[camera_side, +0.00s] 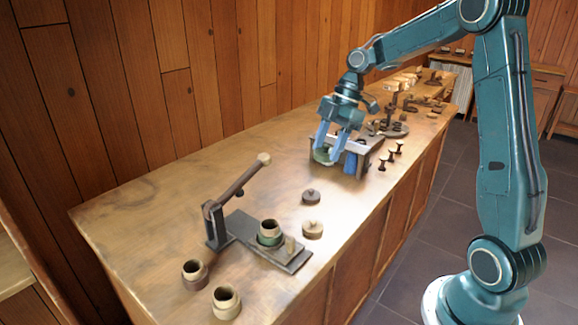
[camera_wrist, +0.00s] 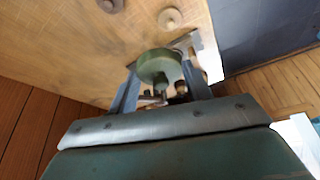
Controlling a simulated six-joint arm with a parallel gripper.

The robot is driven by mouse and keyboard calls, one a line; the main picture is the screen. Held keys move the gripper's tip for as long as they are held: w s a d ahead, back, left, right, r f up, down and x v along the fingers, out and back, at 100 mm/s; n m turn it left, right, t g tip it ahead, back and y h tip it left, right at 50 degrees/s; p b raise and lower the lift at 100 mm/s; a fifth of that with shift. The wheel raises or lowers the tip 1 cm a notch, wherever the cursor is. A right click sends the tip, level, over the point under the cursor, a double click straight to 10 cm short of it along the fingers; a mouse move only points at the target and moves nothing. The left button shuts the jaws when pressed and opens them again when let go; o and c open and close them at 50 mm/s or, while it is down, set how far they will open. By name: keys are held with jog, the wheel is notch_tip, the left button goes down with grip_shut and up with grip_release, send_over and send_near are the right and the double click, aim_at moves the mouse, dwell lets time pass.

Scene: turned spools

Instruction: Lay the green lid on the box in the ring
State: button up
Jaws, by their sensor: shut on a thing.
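The green lid (camera_side: 321,155) is between my gripper's (camera_side: 328,150) blue fingers, beside the small dark stand on the bench. The wrist view shows the lid (camera_wrist: 157,64) as a green disc, with my gripper (camera_wrist: 160,80) shut on it. I cannot tell whether the lid is clear of the surface below. My gripper is well behind and to the right of this box.
The lever fixture (camera_side: 233,190) has a raised, slanting arm. Two more open cups (camera_side: 194,273) (camera_side: 227,301) stand at the front left. Two knobbed lids (camera_side: 311,197) (camera_side: 312,229) lie mid-bench. The dark stand (camera_side: 372,146) and several small spools are near my gripper.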

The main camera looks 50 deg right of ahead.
aim_at(269, 224)
jog(key=w+a+f+n+g, duration=0.1)
jog(key=w+a+f+n, duration=0.1)
jog(key=a, duration=0.6)
jog(key=w+a+f+n, duration=0.2)
jog(key=a, duration=0.6)
jog(key=shift+a+f+n+g, duration=0.25)
jog(key=shift+f+n+g, duration=0.05)
jog(key=shift+f+g, duration=0.1)
jog(key=shift+f, duration=0.2)
jog(key=shift+f, duration=3.05)
jog(key=shift+f, duration=0.75)
dwell(0.5)
jog(key=o, duration=1)
jog(key=shift+r, duration=0.2)
